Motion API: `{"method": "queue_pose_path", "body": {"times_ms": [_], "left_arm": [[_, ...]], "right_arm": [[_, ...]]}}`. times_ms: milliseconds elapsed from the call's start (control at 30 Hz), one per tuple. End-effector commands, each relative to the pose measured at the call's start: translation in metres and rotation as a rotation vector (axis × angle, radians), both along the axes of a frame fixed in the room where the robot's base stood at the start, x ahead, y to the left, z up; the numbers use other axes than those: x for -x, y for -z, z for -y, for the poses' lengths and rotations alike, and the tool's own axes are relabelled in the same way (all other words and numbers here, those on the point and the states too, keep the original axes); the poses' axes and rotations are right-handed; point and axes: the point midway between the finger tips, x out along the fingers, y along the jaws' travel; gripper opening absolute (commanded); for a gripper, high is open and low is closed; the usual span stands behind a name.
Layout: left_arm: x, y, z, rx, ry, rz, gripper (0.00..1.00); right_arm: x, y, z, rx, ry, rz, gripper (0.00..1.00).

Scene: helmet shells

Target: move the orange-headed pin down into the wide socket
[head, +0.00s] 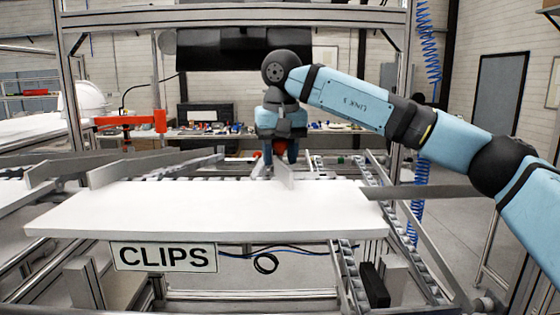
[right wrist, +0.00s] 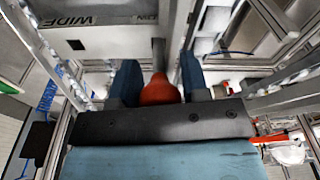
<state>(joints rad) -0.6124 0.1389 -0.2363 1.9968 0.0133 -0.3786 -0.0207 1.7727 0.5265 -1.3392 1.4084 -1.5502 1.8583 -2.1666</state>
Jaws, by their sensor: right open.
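The orange-headed pin's round orange head (right wrist: 160,91) sits between the two blue fingers of my right gripper (right wrist: 159,82) in the right wrist view. Gaps show beside the head, and the fingers are apart. A grey shaft (right wrist: 158,55) runs up from the head in that view. My left gripper is out of view.
A white board (head: 200,208) with a CLIPS sign (head: 163,257) below it spans the front. A grey upright plate (head: 285,174) stands close to my right gripper. Metal rails run on both sides, and an orange bar (head: 130,120) is at the left.

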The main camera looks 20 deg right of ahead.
Motion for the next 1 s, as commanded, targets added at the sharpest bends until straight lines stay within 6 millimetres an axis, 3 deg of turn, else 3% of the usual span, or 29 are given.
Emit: {"method": "queue_pose_path", "body": {"times_ms": [100,267,1000], "left_arm": [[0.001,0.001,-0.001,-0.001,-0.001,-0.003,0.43],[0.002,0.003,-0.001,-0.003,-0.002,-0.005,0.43],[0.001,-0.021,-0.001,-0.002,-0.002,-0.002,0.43]], "right_arm": [[0.0,-0.001,0.0,0.0,0.0,0.0,0.42],[0.0,-0.001,0.0,0.0,0.0,0.0,0.06],[0.0,-0.025,0.0,0.0,0.0,0.0,0.06]]}}
